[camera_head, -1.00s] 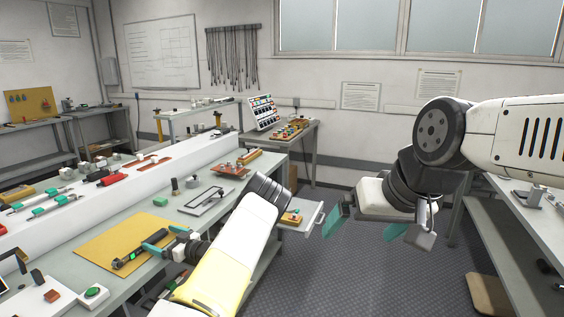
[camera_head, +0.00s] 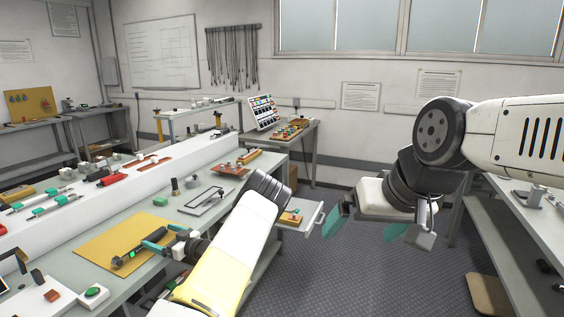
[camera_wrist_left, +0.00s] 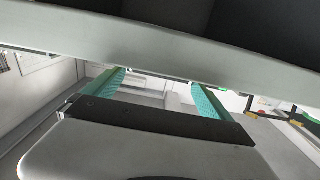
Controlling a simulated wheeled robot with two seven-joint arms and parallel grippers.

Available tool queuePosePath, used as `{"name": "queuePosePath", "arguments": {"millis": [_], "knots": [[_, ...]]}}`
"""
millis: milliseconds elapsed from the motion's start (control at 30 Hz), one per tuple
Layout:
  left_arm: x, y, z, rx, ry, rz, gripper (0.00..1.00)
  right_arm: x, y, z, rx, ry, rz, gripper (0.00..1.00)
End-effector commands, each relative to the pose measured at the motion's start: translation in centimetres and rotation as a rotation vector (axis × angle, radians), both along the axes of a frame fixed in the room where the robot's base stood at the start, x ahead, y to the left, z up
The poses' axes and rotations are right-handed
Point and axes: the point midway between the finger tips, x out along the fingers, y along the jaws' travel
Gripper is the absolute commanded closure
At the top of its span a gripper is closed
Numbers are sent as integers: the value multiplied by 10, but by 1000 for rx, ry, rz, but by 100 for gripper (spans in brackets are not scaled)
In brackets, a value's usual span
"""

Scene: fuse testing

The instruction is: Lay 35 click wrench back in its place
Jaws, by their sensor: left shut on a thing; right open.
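The click wrench (camera_head: 129,258) is a dark bar with a small green patch, at the yellow mat (camera_head: 97,245) on the left bench in the head view. My left gripper (camera_head: 154,240) has its teal fingers closed around the wrench near its right end. I cannot tell whether the wrench touches the mat or hangs just above it. In the left wrist view the teal fingers (camera_wrist_left: 158,90) show, but the wrench is not clearly seen. My right gripper (camera_head: 364,227) is open and empty over the floor.
A grey frame-shaped fixture (camera_head: 207,200) and small dark posts stand behind the mat. A green button box (camera_head: 93,294) is at the front left. A raised white shelf (camera_head: 110,190) with several tools runs along the bench. An open drawer (camera_head: 300,215) juts out at right.

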Motion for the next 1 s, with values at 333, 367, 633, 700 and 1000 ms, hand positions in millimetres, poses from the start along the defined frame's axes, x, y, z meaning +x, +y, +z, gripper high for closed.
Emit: {"name": "queuePosePath", "arguments": {"millis": [333, 367, 633, 700, 1000], "knots": [[0, 1, 30, 1, -3, 1, 72, 0, 0, 0, 0, 0, 0, 0], [0, 1, 32, 1, -2, 1, 72, 0, 0, 0, 0, 0, 0, 0], [0, 0, 44, 2, -1, 0, 72, 0, 0, 0, 0, 0, 0, 0], [0, 0, 44, 2, 0, 0, 72, 0, 0, 0, 0, 0, 0, 0], [2, -4, 53, -1, -3, -31, 72, 0, 0, 0, 0, 0, 0, 0]]}}
